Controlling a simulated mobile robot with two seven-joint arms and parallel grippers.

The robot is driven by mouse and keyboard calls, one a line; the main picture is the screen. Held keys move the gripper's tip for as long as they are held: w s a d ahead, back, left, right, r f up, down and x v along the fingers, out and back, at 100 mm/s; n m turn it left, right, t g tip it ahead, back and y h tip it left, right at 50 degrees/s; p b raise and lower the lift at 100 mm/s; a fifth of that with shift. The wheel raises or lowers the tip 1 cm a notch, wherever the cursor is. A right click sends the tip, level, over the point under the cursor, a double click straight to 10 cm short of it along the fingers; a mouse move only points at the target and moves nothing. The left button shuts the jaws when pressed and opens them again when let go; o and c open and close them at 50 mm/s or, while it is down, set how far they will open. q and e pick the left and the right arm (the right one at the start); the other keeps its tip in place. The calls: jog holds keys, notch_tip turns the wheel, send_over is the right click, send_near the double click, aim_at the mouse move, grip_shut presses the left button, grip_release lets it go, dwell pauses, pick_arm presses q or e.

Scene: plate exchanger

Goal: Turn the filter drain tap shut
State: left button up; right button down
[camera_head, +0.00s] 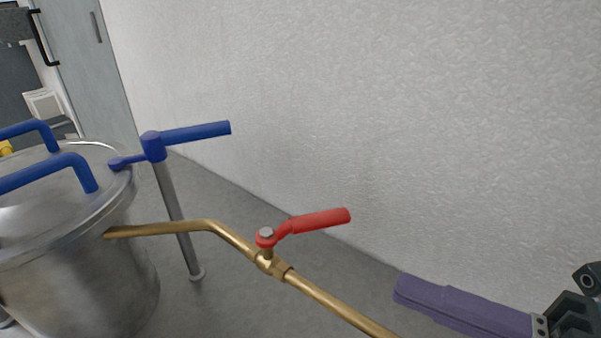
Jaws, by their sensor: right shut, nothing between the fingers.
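The tap has a red lever (320,220) on a brass valve body (268,260). The lever points right and slightly up in the picture, while the pipe beyond the valve runs down and right, so the two are at an angle. The brass pipe (165,229) comes out of the steel vessel (85,285) at left. My right gripper (398,288) is at the lower right, its purple fingers shut with nothing between them. Its tips point left, below and to the right of the lever, apart from it. My left gripper is not in view.
A blue handle (195,132) on a grey post (178,220) stands beside the vessel, behind the pipe. Blue arched handles (75,165) top the vessel lid. A rough white wall (400,110) rises behind the tap. The space above the lever looks clear.

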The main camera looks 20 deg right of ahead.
aim_at(318, 228)
jog(key=w+a, duration=0.1)
jog(key=w, duration=0.1)
jog(key=w+a, duration=0.1)
jog(key=w, duration=0.1)
jog(key=w+a, duration=0.1)
jog(key=w, duration=0.1)
jog(key=shift+w+a, duration=0.15)
jog(key=shift+a, duration=0.05)
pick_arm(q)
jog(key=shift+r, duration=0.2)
pick_arm(e)
jog(key=shift+w, duration=0.5)
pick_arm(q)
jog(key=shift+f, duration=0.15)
pick_arm(e)
jog(key=shift+d, duration=0.1)
